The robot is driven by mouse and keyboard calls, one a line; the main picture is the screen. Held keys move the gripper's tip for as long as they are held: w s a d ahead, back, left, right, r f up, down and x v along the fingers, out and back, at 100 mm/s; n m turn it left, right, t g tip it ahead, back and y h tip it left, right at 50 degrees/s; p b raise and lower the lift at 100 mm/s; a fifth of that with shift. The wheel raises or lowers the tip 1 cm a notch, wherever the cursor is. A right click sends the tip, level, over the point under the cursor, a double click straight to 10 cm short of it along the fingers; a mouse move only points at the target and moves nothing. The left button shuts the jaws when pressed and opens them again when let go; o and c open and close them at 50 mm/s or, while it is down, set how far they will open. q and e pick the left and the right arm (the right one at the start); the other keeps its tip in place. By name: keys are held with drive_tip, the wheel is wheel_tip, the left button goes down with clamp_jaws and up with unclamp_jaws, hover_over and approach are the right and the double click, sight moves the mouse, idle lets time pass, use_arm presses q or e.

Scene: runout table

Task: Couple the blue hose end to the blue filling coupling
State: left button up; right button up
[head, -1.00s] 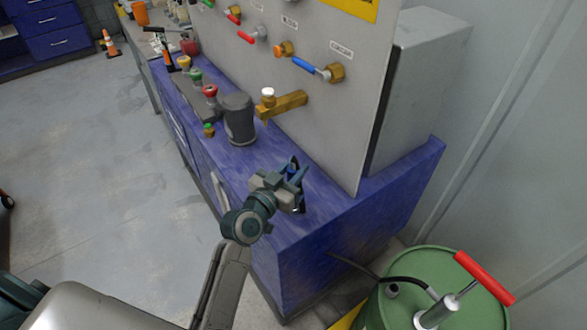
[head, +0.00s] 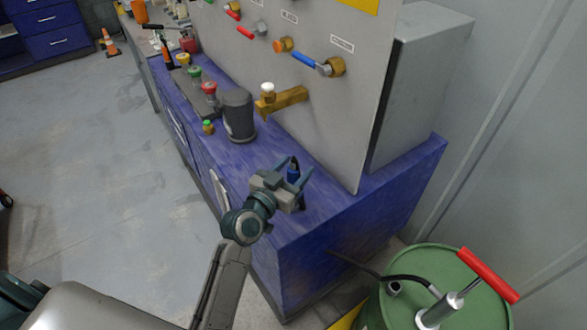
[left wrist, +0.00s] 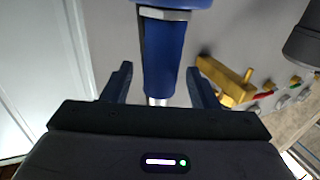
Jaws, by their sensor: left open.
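My left gripper (head: 294,175) is open above the near end of the blue bench. A blue cylinder, which looks like the blue hose end (head: 293,174), stands between its fingers, with a short dark piece at its top. In the left wrist view the blue hose end (left wrist: 164,52) has a pale hex collar and a silver tip, and gaps show between it and both fingers (left wrist: 160,88). On the grey panel a blue-levered brass fitting (head: 334,67) sticks out. I cannot tell whether it is the blue filling coupling. My right gripper is not in view.
Red, green and yellow capped items stand farther along. A green drum (head: 455,270) with a red handle stands at the lower right.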

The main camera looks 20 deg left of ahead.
use_arm(q)
drive_tip(key=shift+s, duration=0.1)
drive_tip(key=shift+s+a+f, duration=0.1)
drive_tip(key=shift+s+f, duration=0.05)
drive_tip(key=shift+s, duration=0.15)
drive_tip(key=b+v, duration=0.3)
drive_tip(key=v, duration=0.7)
idle(0.4)
